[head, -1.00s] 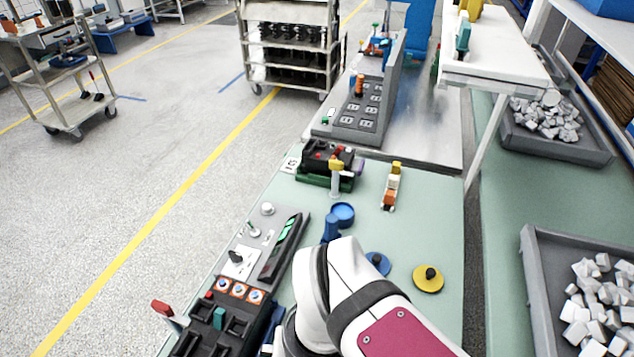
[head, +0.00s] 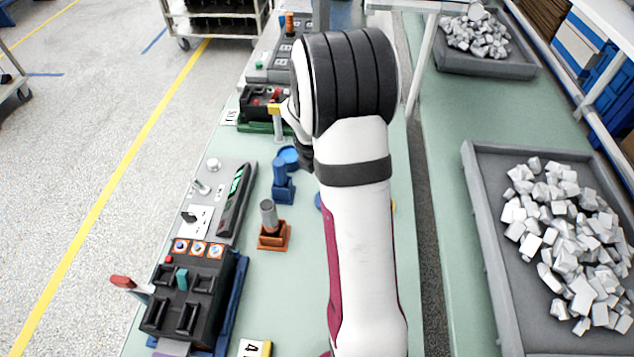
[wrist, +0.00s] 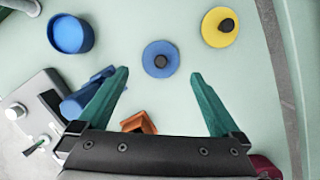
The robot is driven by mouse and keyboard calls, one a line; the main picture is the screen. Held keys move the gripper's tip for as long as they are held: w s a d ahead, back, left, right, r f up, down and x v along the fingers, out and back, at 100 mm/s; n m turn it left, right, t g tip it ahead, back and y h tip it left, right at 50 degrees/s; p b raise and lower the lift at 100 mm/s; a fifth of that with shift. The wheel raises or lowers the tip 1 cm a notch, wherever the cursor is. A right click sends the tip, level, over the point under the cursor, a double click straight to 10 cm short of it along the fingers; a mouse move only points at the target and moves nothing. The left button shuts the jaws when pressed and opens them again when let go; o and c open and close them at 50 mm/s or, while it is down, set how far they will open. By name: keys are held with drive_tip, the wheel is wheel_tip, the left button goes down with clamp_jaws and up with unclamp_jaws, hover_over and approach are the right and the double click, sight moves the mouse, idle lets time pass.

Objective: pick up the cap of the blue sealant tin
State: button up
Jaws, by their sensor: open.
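The blue cap, a flat disc with a black knob (wrist: 160,59), lies on the green bench top in the wrist view. In the head view only a sliver of the blue cap (head: 318,201) shows beside my arm. The round blue tin (wrist: 71,34) stands to its left, apart from it; it also shows in the head view (head: 289,157). My gripper (wrist: 160,76) is open and empty, its teal fingers spread to either side of the cap's line, with the cap just beyond the fingertips. My arm hides the gripper in the head view.
A yellow disc with a black knob (wrist: 220,27) lies right of the blue cap. A blue stand (head: 283,188) and an orange holder with a grey cylinder (head: 268,234) are near the left finger. A black switch box (head: 190,300) stands at the front left.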

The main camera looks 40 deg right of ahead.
drive_tip(key=x, duration=0.9)
drive_tip(key=shift+s+a+f, duration=0.15)
drive_tip(key=shift+a+f, duration=0.15)
drive_tip(key=c, duration=1.1)
drive_tip(key=shift+o, duration=0.2)
drive_tip(key=shift+r, duration=0.1)
